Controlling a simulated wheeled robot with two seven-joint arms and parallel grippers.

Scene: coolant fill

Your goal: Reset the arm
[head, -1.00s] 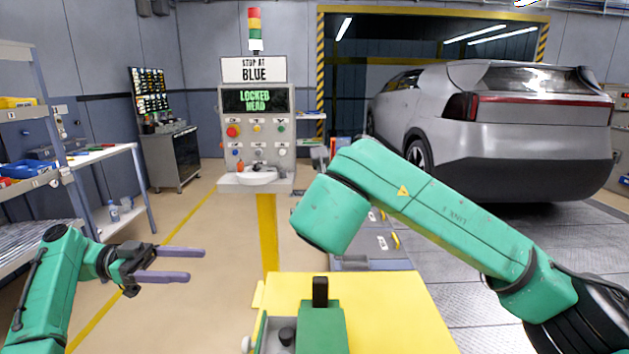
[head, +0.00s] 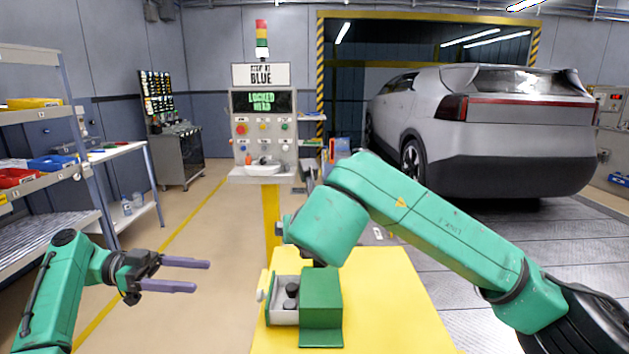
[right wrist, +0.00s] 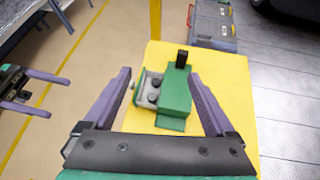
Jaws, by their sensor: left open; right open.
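My left gripper (head: 200,275) is open and empty, held over the floor to the left of the yellow table. It also shows at the left edge of the right wrist view (right wrist: 52,95). My right arm reaches across the head view, and its gripper is mostly hidden behind its own links there. In the right wrist view my right gripper (right wrist: 160,76) is open. Nothing is between its fingers in contact; a green box (right wrist: 175,95) on the yellow table shows beyond them, apart.
The green box (head: 320,300) has a grey open section with dark knobs and stands on the yellow table (head: 385,300). A control panel (head: 262,130) with a "BLUE" sign stands behind. Shelves (head: 40,115) and a white bench (head: 120,152) are left. A silver car (head: 490,125) is at back right.

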